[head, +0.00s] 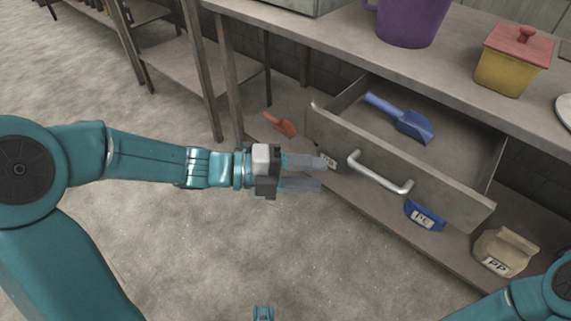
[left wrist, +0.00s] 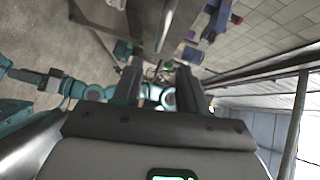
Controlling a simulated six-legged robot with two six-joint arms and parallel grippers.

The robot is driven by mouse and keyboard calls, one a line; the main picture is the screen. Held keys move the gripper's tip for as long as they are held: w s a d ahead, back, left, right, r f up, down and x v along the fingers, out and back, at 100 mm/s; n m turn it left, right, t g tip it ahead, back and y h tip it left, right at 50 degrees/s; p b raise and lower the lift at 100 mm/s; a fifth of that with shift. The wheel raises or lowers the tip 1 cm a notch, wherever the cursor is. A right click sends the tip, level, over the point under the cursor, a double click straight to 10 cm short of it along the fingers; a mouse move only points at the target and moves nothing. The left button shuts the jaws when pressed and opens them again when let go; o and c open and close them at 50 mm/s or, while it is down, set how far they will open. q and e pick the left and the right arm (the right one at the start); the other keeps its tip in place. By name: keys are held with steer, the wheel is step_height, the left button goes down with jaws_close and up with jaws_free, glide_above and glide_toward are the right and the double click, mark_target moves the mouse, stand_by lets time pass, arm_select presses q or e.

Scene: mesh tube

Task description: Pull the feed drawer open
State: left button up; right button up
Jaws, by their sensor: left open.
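The feed drawer (head: 400,165) stands out from under the worktop, open, with a blue scoop (head: 404,118) lying inside. Its front carries a bright metal bar handle (head: 380,174). My left gripper (head: 322,173) is open and empty, level with the handle's left end and a little apart from it, in front of the drawer's left part. In the left wrist view its two dark fingers (left wrist: 160,85) are spread, with no object clearly held. A teal arm end (left wrist: 50,80) in the left wrist view may be my right gripper, too small to judge.
On the worktop (head: 455,60) stand a purple container (head: 408,22) and a yellow box with a red lid (head: 512,60). The lower shelf holds an orange scoop (head: 280,124), a blue labelled bag (head: 425,215) and a tan bag (head: 503,252).

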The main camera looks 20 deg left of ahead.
arm_select(q)
steer(key=v, duration=0.4)
steer(key=shift+s+a+p, duration=0.1)
steer(key=shift+a+p, duration=0.05)
steer(key=shift+p, duration=0.15)
